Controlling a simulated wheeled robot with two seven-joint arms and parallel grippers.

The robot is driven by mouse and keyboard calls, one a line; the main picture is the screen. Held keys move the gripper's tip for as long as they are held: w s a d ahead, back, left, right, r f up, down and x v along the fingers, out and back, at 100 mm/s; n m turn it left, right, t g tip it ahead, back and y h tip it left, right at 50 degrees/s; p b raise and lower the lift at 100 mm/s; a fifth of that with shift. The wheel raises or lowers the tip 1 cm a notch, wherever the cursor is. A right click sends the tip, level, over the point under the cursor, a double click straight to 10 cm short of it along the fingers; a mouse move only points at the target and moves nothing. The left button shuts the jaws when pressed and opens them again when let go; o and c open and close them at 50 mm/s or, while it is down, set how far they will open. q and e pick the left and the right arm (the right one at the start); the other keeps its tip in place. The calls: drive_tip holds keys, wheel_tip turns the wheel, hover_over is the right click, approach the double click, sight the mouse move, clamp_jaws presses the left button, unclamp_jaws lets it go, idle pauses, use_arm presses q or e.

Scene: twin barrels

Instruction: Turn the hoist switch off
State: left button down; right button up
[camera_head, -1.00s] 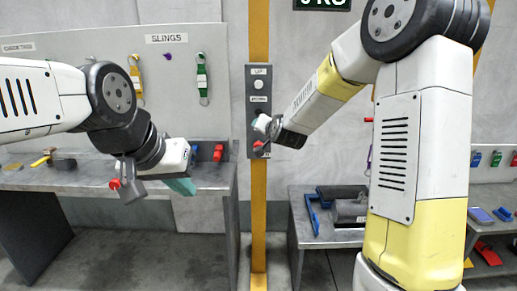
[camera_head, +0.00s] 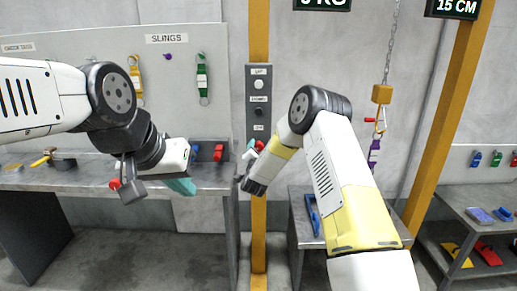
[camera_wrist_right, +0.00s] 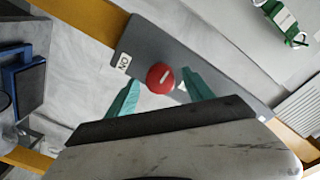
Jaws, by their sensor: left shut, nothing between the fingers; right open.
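The hoist control box (camera_head: 259,90) is a grey panel on a yellow post, with buttons labelled UP and DOWN and an OFF label lower down. Its red rotary switch (camera_head: 260,145) is partly hidden by my right gripper (camera_head: 252,151). In the right wrist view the round red switch (camera_wrist_right: 158,78) has a white line on its face. My left gripper (camera_head: 182,187) is shut and empty, well left of the box.
A bench (camera_head: 90,181) with red and blue items stands at left, under a slings board (camera_head: 167,39). A lower table (camera_head: 300,225) is right of the post. A hoist chain with a yellow block (camera_head: 382,94) hangs farther right.

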drive_tip(key=shift+w, duration=1.3)
clamp_jaws()
